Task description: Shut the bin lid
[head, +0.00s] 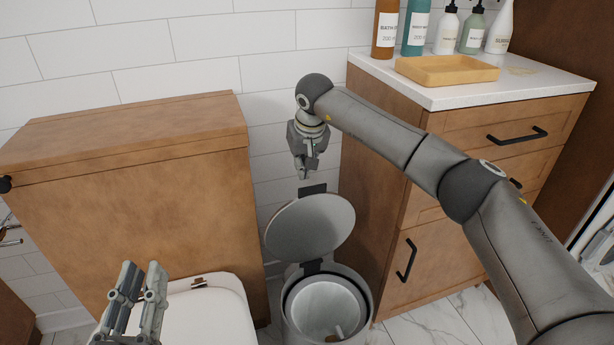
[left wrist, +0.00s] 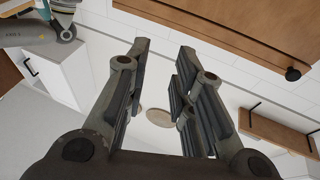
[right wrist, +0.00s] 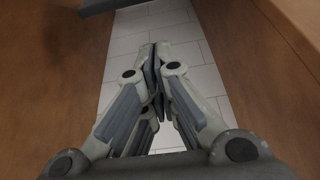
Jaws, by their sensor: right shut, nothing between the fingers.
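The grey round bin (head: 361,318) stands on the floor between the two wooden cabinets. Its lid (head: 310,226) is open, tilted back from the hinge at the rear of the rim, with a dark tab (head: 312,191) at its top edge. My right gripper (head: 305,174) points down just above the tab, with a small gap seeming to lie between them. It is shut and empty, and its closed fingers show in the right wrist view (right wrist: 158,50). My left gripper (head: 141,270) is far from the bin at the lower left; its fingers stand apart in the left wrist view (left wrist: 165,65).
A white toilet (head: 213,310) is left of the bin, before a wooden cabinet (head: 150,190). A vanity (head: 465,130) stands close on the right, holding a yellow tray (head: 446,70) and several bottles (head: 413,28). The tiled wall (head: 275,110) is behind the bin.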

